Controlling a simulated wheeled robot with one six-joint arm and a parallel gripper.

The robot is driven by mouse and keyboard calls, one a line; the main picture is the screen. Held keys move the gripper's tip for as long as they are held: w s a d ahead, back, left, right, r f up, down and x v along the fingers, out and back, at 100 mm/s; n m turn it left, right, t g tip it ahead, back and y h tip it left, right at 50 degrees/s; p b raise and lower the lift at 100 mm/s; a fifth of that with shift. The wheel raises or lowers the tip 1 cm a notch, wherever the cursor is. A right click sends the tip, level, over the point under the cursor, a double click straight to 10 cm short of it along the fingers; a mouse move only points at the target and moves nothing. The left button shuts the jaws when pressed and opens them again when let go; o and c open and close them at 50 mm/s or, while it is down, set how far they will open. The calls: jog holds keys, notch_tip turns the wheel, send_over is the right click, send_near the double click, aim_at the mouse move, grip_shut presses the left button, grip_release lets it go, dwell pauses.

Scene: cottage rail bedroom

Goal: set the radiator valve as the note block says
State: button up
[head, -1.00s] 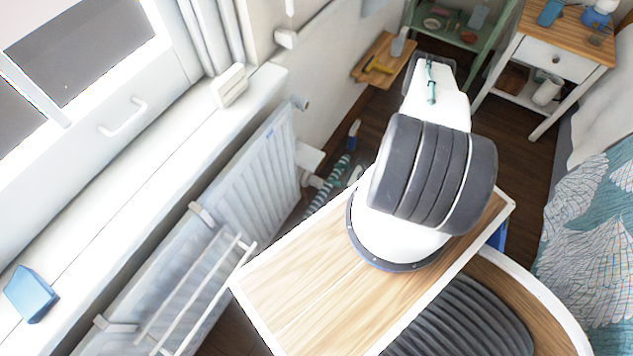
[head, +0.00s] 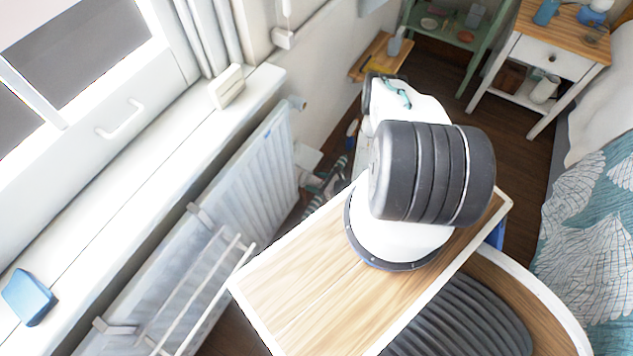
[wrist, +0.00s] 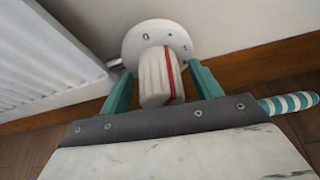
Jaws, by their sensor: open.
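The radiator valve shows in the wrist view as a ribbed white knob (wrist: 153,82) with a red line along its side, in front of a round white dial plate (wrist: 135,40). A 0 and other small marks show on the plate; the red line meets it right of the 0, near another mark. My gripper (wrist: 162,74) is open, with one teal finger on each side of the knob. I cannot tell whether either touches it. In the head view the dial plate (head: 307,157) shows by the radiator's far end; my arm partly hides this area. No readable note shows.
The white radiator (head: 250,165) runs along the wall under the sill, with a rack (head: 205,285) hung on it. A cream block (head: 227,87) and a blue block (head: 28,297) stand on the sill. A teal-striped thing (wrist: 290,103) lies right of the gripper.

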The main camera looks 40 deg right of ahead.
jog(key=c, duration=1)
jog(key=shift+d+m+g+y, duration=0.15)
jog(key=shift+m+y, duration=0.5)
jog(key=shift+m, duration=0.45)
jog(key=shift+d+m+g+y, duration=0.15)
jog(key=shift+m+y, duration=0.5)
jog(key=shift+m, duration=0.45)
jog(key=shift+a, duration=0.1)
jog(key=o, duration=1)
